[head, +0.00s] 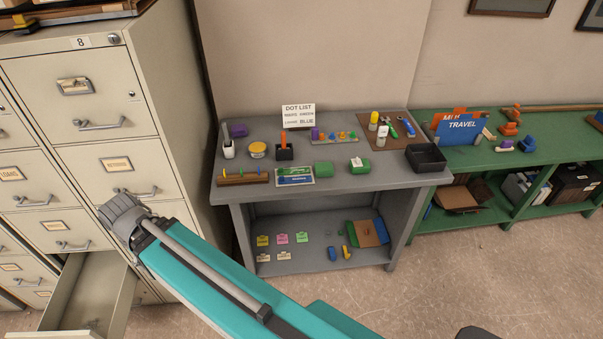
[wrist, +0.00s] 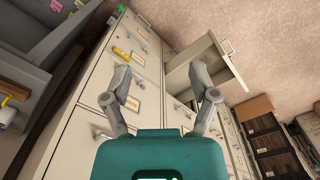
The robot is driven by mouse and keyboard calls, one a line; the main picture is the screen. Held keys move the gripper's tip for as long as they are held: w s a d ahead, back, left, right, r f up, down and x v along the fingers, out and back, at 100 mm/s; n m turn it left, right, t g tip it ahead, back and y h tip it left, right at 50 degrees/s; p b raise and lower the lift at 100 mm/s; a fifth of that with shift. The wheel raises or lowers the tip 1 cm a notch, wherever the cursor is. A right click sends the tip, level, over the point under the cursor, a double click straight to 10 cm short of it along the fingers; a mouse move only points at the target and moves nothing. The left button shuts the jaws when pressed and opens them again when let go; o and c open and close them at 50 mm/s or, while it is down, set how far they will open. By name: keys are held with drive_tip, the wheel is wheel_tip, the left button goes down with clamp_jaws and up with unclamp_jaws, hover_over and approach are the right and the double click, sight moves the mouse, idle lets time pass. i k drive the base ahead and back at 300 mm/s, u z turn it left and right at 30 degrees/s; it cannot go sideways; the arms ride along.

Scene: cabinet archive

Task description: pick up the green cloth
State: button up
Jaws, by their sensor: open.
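A small green item (head: 323,168) lies on the grey table top, near its front middle; it may be the green cloth, but it is too small to tell its material. A second green item (head: 360,168) with a white label lies just right of it. In the wrist view my gripper (wrist: 167,97) has its two grey fingers spread apart with nothing between them. It points toward the filing cabinets, away from the green items. Neither green item shows in the wrist view.
Filing cabinets (head: 85,110) stand on the left, with a lower drawer (head: 105,290) pulled open. The grey table (head: 330,190) also holds a dot list sign (head: 298,116), a black tray (head: 426,158) and a pen holder (head: 284,152). A green shelf (head: 480,160) stands right. Floor in front is clear.

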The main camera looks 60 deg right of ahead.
sight(325, 168)
drive_tip(key=z, duration=1.95)
